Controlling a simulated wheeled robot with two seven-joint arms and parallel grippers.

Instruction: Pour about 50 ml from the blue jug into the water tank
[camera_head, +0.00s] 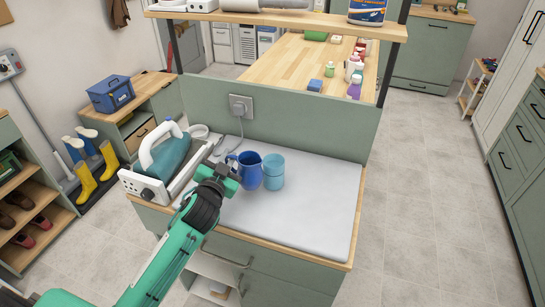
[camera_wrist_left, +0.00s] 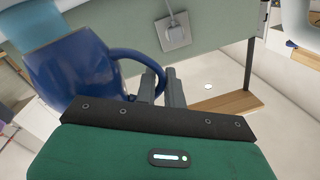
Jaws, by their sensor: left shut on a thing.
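The blue jug (camera_head: 249,172) is on or just above the grey top of the cabinet and looks roughly upright. My left gripper (camera_head: 229,175) is at its left side, shut on the handle. In the left wrist view the jug (camera_wrist_left: 75,68) fills the upper left, and its loop handle runs to the gripper fingers (camera_wrist_left: 160,87). A light-blue round container (camera_head: 273,172), possibly the water tank, stands close to the right of the jug. Whether the two touch cannot be told. The jug's contents are hidden. My right gripper is not in view.
A teal iron (camera_head: 171,155) with a white handle rests on its white base, left of my gripper. A wall socket (camera_head: 240,105) with a plug and cord is behind the jug. A wooden shelf (camera_head: 290,23) spans above. The cabinet top (camera_head: 325,200) is clear at the right.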

